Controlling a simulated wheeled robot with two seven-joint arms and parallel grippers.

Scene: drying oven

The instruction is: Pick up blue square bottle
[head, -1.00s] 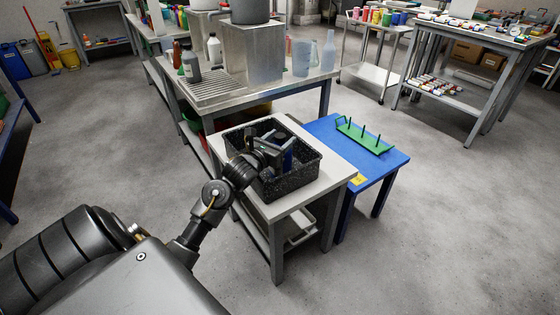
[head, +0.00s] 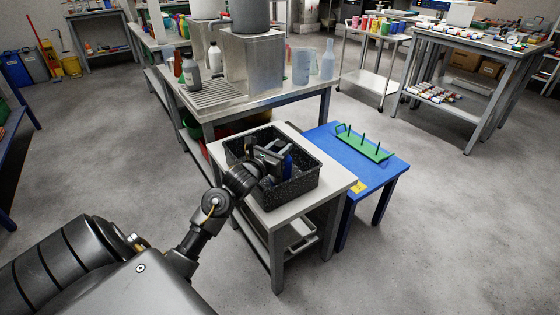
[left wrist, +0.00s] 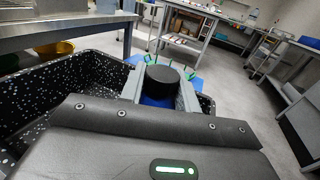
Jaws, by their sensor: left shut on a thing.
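A blue square bottle (head: 288,161) is between the fingers of my left gripper (head: 280,156), inside a black speckled bin (head: 296,190). Much of the bottle is hidden by the gripper and bin wall in the head view. In the left wrist view, its round black cap (left wrist: 161,78) and part of its blue body (left wrist: 158,101) show between the two grey fingers. My left gripper (left wrist: 160,92) is shut on the bottle. I cannot tell whether the bottle's base touches the bin floor. My right gripper is not in view.
The bin stands on a small white-topped table (head: 328,185). A blue table (head: 340,158) with a green pegged rack (head: 365,146) adjoins it on the right. A metal bench (head: 262,105) with bottles and a steel box is behind. Floor to the right is clear.

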